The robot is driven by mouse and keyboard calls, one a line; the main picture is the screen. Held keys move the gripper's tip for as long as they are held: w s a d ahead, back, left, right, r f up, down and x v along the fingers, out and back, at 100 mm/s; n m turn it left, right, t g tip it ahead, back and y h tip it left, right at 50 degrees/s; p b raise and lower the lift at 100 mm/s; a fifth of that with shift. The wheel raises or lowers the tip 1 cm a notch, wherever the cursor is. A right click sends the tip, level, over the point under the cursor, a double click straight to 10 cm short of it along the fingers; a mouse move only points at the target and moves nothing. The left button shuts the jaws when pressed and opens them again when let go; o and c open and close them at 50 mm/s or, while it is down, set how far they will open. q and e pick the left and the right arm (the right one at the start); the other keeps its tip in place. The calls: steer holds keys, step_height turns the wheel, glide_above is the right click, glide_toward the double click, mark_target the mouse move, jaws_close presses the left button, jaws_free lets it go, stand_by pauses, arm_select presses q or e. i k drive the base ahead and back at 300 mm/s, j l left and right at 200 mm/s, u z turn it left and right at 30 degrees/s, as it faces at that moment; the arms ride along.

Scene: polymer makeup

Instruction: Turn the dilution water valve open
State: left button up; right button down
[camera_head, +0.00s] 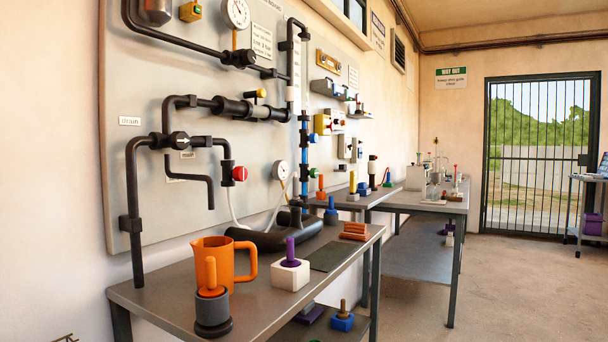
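A wall panel (150,80) on the left carries dark pipes and several valves. I cannot tell which is the dilution water valve, as most labels are too small to read. A red knob (240,174) sits at the end of a short black pipe branch. A black round fitting with a white arrow (180,141) is on the pipe to its left, below a label that appears to read "drain" (129,121). A blue knob (313,138) and a green knob (314,172) sit on a vertical pipe further right. Neither of my grippers shows.
A grey bench (190,312) below the panel holds an orange jug (222,262), a grey pot with an orange handle (212,312), and a white block with a purple handle (291,271). More benches stand beyond. The floor (510,290) at right is clear up to a barred door (540,150).

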mark_target(314, 173)
steer(key=k+z, duration=0.3)
steer(key=k+l+z, duration=0.15)
steer(key=k+z, duration=0.15)
steer(key=i+l+z, duration=0.1)
steer(key=i+z, duration=0.85)
steer(key=i+j, duration=0.15)
steer(key=i, duration=1.05)
steer(key=i+j+u, duration=0.1)
steer(key=i, duration=1.1)
